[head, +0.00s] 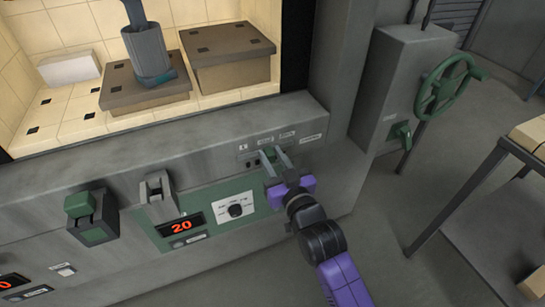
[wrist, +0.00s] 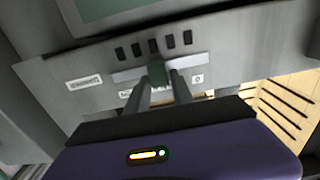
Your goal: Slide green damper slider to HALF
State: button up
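The green damper slider (head: 270,152) is a small knob on a grey panel at the furnace's upper right front. In the wrist view the slider (wrist: 157,70) sits near the middle of a pale horizontal track (wrist: 128,75). My gripper (head: 276,158) reaches the panel from the front. In the wrist view its two fingers (wrist: 162,80) stand close together, one on each side of the knob, and appear shut on it. Small labels stand by the track, but their words are too small and blurred to read. The fingers hide part of the knob and labels.
A green handwheel (head: 445,88) stands at right. The open furnace chamber above holds brown blocks (head: 235,75). A table (head: 510,150) stands far right.

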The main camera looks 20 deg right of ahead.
jog(key=shift+o, duration=1)
jog(key=s, duration=0.8)
jog(key=shift+b, duration=0.35)
jog(key=shift+w, duration=0.1)
